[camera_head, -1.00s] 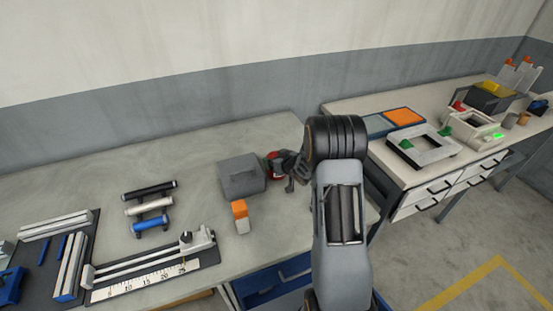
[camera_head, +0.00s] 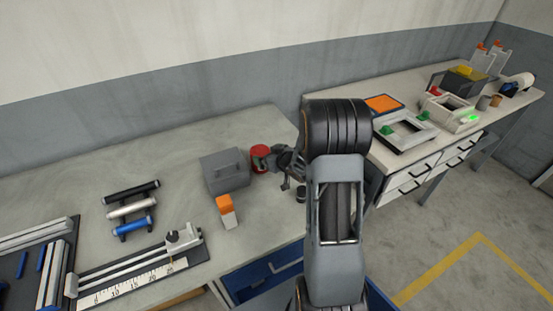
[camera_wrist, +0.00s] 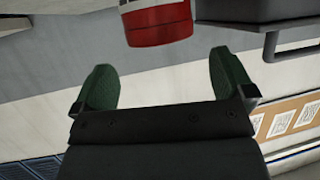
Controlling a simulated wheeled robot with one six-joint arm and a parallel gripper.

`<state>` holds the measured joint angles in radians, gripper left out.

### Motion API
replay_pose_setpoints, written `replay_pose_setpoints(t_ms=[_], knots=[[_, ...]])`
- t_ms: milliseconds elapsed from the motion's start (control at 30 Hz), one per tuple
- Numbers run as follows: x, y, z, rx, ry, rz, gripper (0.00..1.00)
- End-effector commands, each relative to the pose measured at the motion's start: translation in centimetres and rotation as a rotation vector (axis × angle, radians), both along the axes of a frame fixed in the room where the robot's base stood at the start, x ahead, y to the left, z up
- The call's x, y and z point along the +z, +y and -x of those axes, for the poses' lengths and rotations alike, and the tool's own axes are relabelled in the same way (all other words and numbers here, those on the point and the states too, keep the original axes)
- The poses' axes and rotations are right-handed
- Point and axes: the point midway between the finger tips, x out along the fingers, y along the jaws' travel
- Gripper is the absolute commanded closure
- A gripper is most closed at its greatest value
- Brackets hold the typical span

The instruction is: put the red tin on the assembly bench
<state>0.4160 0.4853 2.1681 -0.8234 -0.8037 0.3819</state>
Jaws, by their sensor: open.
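The red tin (camera_head: 259,153) stands on the left bench (camera_head: 160,180), just right of a grey box. My gripper (camera_head: 272,172) is close to the tin's right front side and partly covers it. In the wrist view the red tin (camera_wrist: 158,26) shows at the top, with a pale label band. It lies beyond the tips of my open gripper (camera_wrist: 162,62), whose green-padded fingers have nothing between them. The right bench (camera_head: 335,98) stands beyond my arm. I cannot tell from the pictures which bench is the assembly bench.
The grey box (camera_head: 226,172) is close left of the tin, with an orange-and-white block (camera_head: 227,212) in front. A small dark cylinder (camera_head: 300,194) is near my gripper. Rollers (camera_head: 131,208) and a ruler fixture (camera_head: 140,270) lie left. The right bench holds a pale frame (camera_head: 405,135) and several devices.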

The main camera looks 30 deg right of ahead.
Motion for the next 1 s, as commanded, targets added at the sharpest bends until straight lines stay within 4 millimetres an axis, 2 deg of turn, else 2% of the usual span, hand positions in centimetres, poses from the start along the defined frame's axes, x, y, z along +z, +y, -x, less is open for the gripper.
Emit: replay_pose_setpoints(t_ms=[200,467,567,667,800,1000], knots=[[1.4,-0.7,3.2,-0.001,-0.002,0.001,0.0],[3.0,-0.9,4.7,-0.03,0.017,0.038,0.0],[4.9,-0.9,5.1,-0.098,0.063,0.111,0.0],[7.5,-0.3,6.3,-0.199,0.148,0.185,0.0],[10.4,1.6,10.2,-0.309,0.314,0.219,0.0],[12.3,6.3,17.5,-0.312,0.564,0.166,0.0]])
